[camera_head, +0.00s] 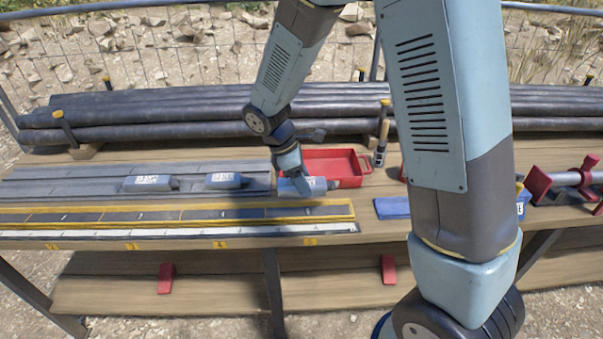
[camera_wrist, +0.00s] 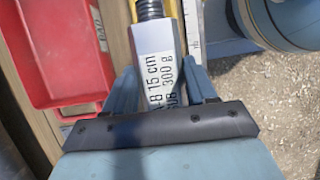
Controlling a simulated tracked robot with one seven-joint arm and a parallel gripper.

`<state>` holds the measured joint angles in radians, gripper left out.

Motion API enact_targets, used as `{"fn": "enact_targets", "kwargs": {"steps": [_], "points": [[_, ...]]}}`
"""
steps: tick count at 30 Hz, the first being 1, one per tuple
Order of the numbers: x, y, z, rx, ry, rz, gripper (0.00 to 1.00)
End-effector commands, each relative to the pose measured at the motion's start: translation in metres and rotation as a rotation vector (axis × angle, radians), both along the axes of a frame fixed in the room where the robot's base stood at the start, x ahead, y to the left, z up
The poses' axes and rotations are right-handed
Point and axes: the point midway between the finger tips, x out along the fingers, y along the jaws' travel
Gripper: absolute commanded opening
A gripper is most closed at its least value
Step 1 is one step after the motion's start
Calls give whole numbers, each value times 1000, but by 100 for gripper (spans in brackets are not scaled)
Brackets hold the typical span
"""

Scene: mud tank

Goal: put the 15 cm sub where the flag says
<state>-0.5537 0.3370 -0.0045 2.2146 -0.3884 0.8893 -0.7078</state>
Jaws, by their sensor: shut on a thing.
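My gripper (camera_head: 293,183) is shut on the 15 cm sub (camera_head: 318,186), at the right end of the grey rack and in front of the red tray. In the wrist view the sub (camera_wrist: 154,45) lies between the two fingers (camera_wrist: 160,88), a pale faceted body printed "15 cm 300 g SUB", with a dark threaded end pointing away. I cannot tell how far it is above the bench. Two other grey subs, one at the left (camera_head: 150,184) and one nearer (camera_head: 226,180), lie on the grey rack (camera_head: 60,188). No flag is clearly readable.
A red tray (camera_head: 330,156) stands behind my gripper. In front runs a yellow-edged channel (camera_head: 180,214) with a white ruler (camera_head: 200,231) and orange labels. Black pipes (camera_head: 160,118) lie along the back. A blue block (camera_head: 391,208) and red clamps (camera_head: 538,184) are at the right.

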Motion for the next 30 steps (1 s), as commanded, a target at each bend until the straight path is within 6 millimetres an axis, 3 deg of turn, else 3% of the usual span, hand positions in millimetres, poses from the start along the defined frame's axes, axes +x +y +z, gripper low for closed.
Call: {"fn": "enact_targets", "kwargs": {"steps": [15, 30], "points": [[1, -2, -52, 0, 0, -5, 14], [1, -2, -59, 0, -1, -5, 14]]}}
